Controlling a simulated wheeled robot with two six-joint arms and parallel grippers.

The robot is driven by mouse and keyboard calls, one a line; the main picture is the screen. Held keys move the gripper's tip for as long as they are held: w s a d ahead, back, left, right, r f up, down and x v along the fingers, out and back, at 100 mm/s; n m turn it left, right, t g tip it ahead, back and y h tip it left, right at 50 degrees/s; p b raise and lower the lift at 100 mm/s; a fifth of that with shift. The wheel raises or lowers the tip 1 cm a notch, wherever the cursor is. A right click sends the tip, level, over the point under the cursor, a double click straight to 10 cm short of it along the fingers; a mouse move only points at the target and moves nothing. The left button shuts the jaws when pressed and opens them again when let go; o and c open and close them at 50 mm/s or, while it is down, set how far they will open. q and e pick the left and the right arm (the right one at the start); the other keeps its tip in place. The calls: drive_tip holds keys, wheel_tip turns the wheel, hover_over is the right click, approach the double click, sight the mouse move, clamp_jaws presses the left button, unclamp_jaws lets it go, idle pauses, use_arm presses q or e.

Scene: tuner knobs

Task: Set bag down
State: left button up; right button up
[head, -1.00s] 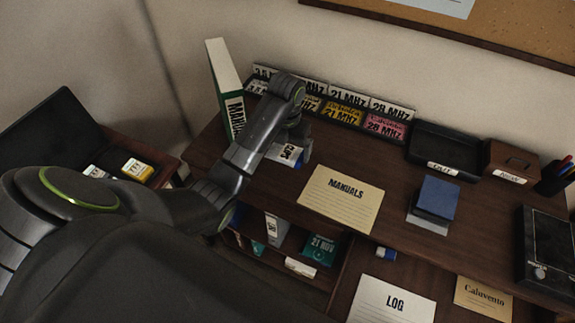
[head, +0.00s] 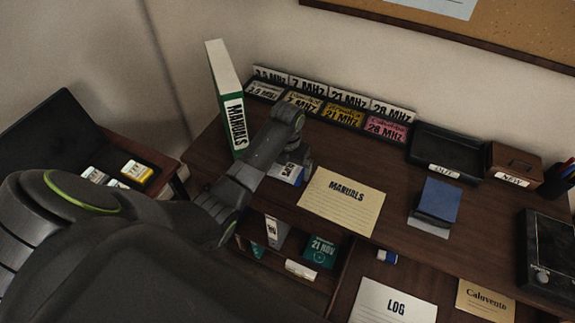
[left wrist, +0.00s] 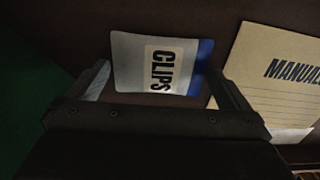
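The bag is a white and blue CLIPS pack (head: 287,174), lying flat at desk height or just above it, left of the MANUALS card. In the left wrist view the pack (left wrist: 160,64) sits between the two fingers of my left gripper (left wrist: 160,75), with the fingertips at its side edges. The left gripper (head: 297,164) in the head view is partly hidden by its own wrist. I cannot tell whether the pack's underside touches the desk (head: 385,165). My right gripper is not in view.
The MANUALS card (head: 342,200) lies just right of the pack. A green and white MANUALS binder (head: 228,100) stands behind to the left. A frequency card rack (head: 335,103) lines the back. Below the desk edge are shelves with boxes (head: 320,250).

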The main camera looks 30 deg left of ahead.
sight(288, 169)
use_arm(q)
drive_tip(key=shift+r, duration=0.1)
drive_tip(key=shift+r, duration=0.2)
wheel_tip(288, 169, up, 5)
drive_tip(key=shift+f, duration=0.1)
wheel_tip(288, 169, up, 7)
drive_tip(key=p, duration=0.5)
drive_tip(key=shift+f, duration=0.1)
